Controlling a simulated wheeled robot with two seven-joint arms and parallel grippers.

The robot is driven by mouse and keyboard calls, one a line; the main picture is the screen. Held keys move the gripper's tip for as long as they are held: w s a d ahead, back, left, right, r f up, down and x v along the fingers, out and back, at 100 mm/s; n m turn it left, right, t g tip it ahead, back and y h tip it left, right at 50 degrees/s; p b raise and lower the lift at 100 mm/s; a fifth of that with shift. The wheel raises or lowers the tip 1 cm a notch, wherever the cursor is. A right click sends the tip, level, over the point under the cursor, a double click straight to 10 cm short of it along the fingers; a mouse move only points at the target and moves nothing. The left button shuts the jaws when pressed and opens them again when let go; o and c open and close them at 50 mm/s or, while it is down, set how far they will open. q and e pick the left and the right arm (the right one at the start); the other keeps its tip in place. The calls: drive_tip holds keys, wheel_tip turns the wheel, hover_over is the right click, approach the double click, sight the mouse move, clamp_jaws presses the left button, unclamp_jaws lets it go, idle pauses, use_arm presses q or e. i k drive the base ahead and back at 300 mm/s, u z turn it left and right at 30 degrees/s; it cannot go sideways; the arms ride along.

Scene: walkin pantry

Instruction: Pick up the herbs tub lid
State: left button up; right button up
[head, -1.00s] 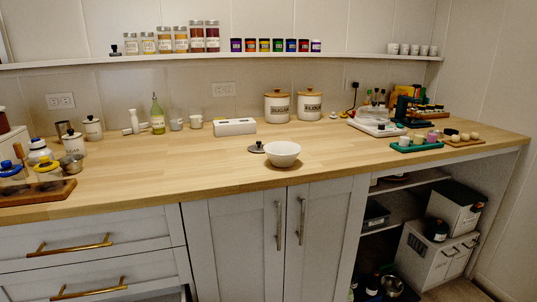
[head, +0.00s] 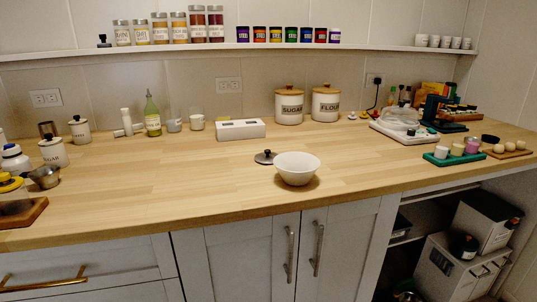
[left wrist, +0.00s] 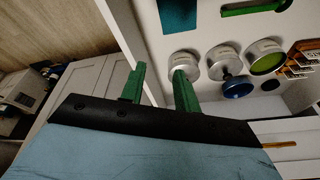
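My left gripper (left wrist: 160,70) shows in the left wrist view with its two green fingers apart and nothing between them. Neither gripper shows in the head view. In the left wrist view, several round tins lie beyond the fingers on a pale surface: a silver one (left wrist: 180,62), another silver one (left wrist: 222,60), a green-faced one (left wrist: 266,58) and a blue one (left wrist: 237,88). I cannot read a herbs label on any. In the head view, a dark lid with a knob (head: 265,157) lies on the counter beside a white bowl (head: 297,168); whether it is the herbs tub lid I cannot tell.
Small coloured tubs (head: 290,35) and jars (head: 180,27) stand on the wall shelf. The sugar (head: 289,105) and flour (head: 326,103) canisters stand at the back of the wooden counter (head: 160,180). The counter's front left-middle is clear. Cabinet doors (head: 250,255) are below.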

sight(266, 157)
drive_tip(key=u, duration=4.05)
drive_tip(key=k, duration=1.7)
drive_tip(key=z, duration=1.9)
